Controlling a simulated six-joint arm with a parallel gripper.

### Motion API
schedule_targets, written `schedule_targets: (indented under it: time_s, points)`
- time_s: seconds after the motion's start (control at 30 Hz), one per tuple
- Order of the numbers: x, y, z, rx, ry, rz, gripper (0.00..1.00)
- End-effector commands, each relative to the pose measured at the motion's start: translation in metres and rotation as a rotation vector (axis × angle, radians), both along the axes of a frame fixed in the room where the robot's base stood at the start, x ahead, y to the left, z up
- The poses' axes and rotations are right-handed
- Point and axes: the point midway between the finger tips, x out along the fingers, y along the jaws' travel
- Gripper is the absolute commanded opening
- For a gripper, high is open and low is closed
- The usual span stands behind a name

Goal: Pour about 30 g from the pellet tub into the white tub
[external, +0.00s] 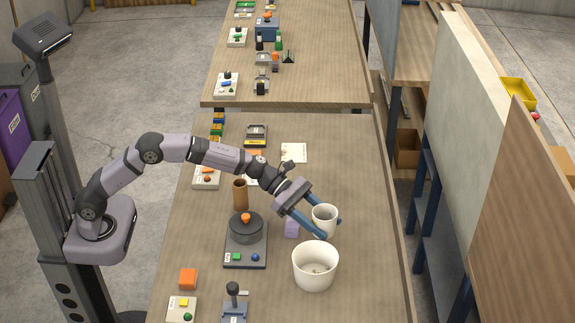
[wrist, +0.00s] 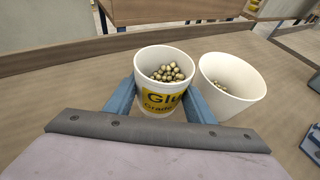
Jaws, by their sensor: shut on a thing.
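My gripper (wrist: 160,103) is shut on the pellet tub (wrist: 161,102), a white tub with a yellow label reading "Glu..." in the wrist view. Its blue fingers sit on either side of the tub. Gold-brown pellets (wrist: 168,74) lie inside it. The tub looks close to upright and also shows in the external view (external: 325,217). The wider white tub (external: 315,271) stands on the table just in front of it. In the wrist view this white tub (wrist: 235,92) is to the right, with a few pellets on its floor. I cannot tell the held tub's exact height above the table.
A grey device with a round dark top and orange knob (external: 246,229) stands left of the tubs. A brown cylinder (external: 240,194) and a small purple block (external: 292,226) are near my arm. An orange block (external: 188,279) lies front left. The table's right side is clear.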

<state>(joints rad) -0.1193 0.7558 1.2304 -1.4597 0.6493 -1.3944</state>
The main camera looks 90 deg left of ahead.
Motion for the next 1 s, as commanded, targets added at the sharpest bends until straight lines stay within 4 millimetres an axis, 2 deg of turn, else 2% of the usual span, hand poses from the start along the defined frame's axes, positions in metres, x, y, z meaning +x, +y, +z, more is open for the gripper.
schedule_targets:
  time_s: [0.03, 0.3, 0.77, 1.0]
  points:
    - [0.000, 0.000, 0.015, 0.000, -0.002, 0.000, 0.25]
    - [0.000, 0.000, 0.050, 0.001, -0.002, -0.001, 0.25]
    - [0.000, 0.000, 0.062, 0.001, -0.002, 0.001, 0.25]
    - [0.000, 0.000, 0.091, 0.001, -0.002, 0.000, 0.25]
